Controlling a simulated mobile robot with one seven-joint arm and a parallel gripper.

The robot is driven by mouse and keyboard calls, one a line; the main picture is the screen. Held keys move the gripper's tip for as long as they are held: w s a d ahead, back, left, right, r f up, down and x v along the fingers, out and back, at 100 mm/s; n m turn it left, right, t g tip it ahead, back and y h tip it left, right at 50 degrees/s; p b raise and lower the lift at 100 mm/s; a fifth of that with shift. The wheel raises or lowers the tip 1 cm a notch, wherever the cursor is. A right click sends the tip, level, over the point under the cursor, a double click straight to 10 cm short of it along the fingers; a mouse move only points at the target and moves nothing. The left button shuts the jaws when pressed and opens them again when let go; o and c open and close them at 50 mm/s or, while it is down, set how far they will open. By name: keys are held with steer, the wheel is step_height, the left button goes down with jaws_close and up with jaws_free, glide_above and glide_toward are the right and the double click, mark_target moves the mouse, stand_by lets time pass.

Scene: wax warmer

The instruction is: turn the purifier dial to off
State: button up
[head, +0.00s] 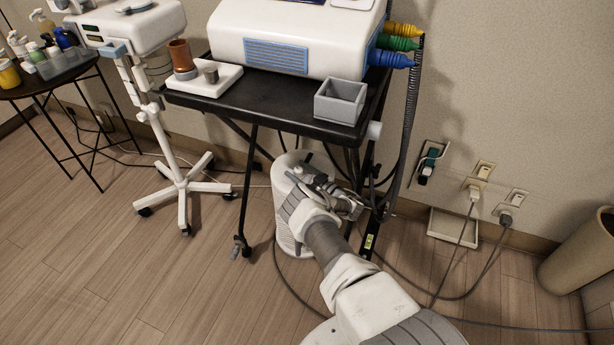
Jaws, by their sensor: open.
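A white upright cylinder (284,232) with a ribbed lower side stands on the floor under the black cart; it looks like the purifier. My arm crosses in front of it and covers much of its right side and part of its top. My gripper (352,205) is at the right of the cylinder's upper part, below the cart top, with its fingers apart and nothing seen between them. I cannot tell whether it touches the cylinder. The purifier's dial cannot be made out.
The black cart (270,112) carries a white machine (290,45), a grey bin (340,101) and a white warmer (205,80). Cart legs and dark cables surround my gripper. Plugged-in cords (467,235) hang at the right wall. Floor at lower left is clear.

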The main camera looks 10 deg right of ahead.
steer(key=p+v, duration=0.5)
steer(key=v, duration=1.2)
steer(key=shift+s+d, duration=0.1)
steer(key=shift+d, duration=0.05)
